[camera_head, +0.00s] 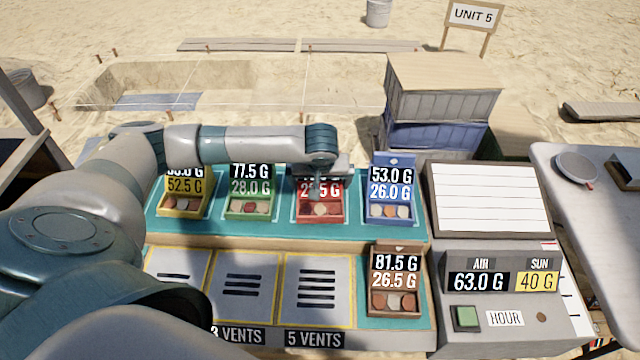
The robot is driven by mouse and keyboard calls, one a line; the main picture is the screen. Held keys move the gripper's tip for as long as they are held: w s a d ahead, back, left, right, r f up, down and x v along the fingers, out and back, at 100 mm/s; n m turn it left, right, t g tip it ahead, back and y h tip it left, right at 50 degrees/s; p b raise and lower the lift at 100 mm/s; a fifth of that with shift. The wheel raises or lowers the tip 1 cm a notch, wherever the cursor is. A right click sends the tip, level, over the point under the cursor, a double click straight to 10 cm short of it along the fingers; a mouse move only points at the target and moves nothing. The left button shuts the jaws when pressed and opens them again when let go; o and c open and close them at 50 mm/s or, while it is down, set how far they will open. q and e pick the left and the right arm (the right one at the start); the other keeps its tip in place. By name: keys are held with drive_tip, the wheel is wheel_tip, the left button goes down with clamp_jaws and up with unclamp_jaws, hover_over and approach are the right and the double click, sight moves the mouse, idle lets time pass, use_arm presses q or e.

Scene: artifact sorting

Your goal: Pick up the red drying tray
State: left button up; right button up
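The red drying tray (303,214) stands in the back row of the teal-topped table, third from the left, with several small round pieces in it. Its number card is partly covered by my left gripper (318,192), which points down over the tray from the end of my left arm. The fingers are small and overlap the card, so I cannot tell whether they are open or touch the tray. My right gripper is not in view.
A yellow tray (168,206) and a green tray (233,208) stand left of the red one, a blue tray (405,213) right. A brown tray (379,307) sits at front right, beside vent panels (341,262). A control box (450,340) with a green button stands further right.

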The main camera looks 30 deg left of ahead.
use_arm(q)
drive_tip(key=shift+c, duration=0.6)
drive_tip(key=c, duration=0.9)
drive_tip(key=shift+o, duration=0.2)
drive_tip(key=shift+r, duration=0.2)
drive_tip(key=shift+w+r+b, duration=0.1)
drive_tip(key=shift+r+b, duration=0.25)
drive_tip(key=shift+r, duration=0.3)
wheel_tip(320, 180, up, 2)
drive_tip(key=shift+r+b, duration=0.25)
drive_tip(key=shift+b, duration=0.25)
drive_tip(key=d+r+b, duration=0.2)
drive_tip(key=d+r, duration=0.5)
drive_tip(key=d, duration=0.4)
drive_tip(key=shift+w+d, duration=0.15)
drive_tip(key=shift+d, duration=0.2)
